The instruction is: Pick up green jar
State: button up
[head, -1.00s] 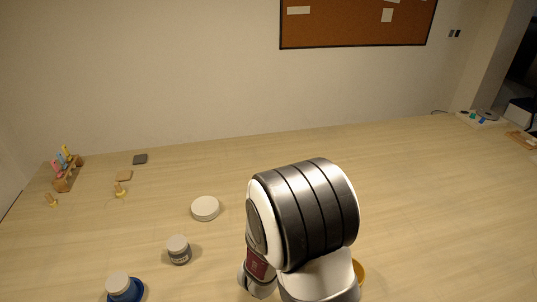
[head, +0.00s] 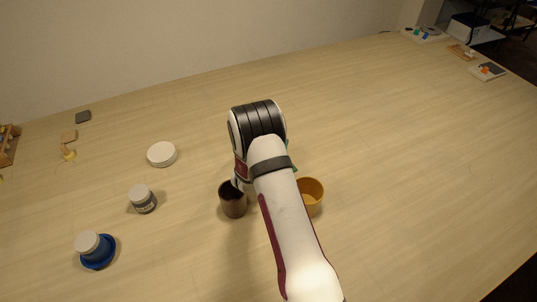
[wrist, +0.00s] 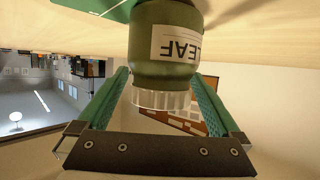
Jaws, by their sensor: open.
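The green jar (wrist: 150,62) shows in the wrist view, inverted in the picture, with a white label reading LEAF and a pale ribbed lid (wrist: 160,98). My gripper (wrist: 160,78) is open, its teal fingers on the left and right of the lid and lower body. Light gaps seem to remain between fingers and jar; I cannot tell whether either touches. In the head view my arm hides the jar; a sliver of teal shows at my wrist's right edge, too small to identify.
A dark brown cup (head: 233,203) and a yellow cup (head: 311,205) stand either side of my arm.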

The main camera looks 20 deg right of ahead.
jog(key=shift+w+d, duration=0.1)
jog(key=shift+w, duration=0.05)
grip_shut()
dwell(0.4)
jog(key=shift+r, duration=0.45)
notch_tip(320, 180, up, 3)
jog(key=shift+f, duration=0.1)
jog(key=s+d+r+m+g+h, duration=0.35)
jog(key=s+d+r, duration=0.35)
jog(key=s+d, duration=0.3)
jog(key=shift+m+g, duration=0.35)
jog(key=shift+m, duration=0.2)
jog(key=shift+w+a+f, duration=1.1)
jog(key=shift+w+f, duration=0.45)
jog(key=shift+f, duration=0.2)
jog(key=shift+w+a+f, duration=1.05)
jog(key=shift+w+f, duration=0.45)
jog(key=shift+f, duration=0.25)
jog(key=shift+w+a+f, duration=1.1)
jog(key=shift+w+f, duration=0.45)
jog(key=shift+f, duration=0.2)
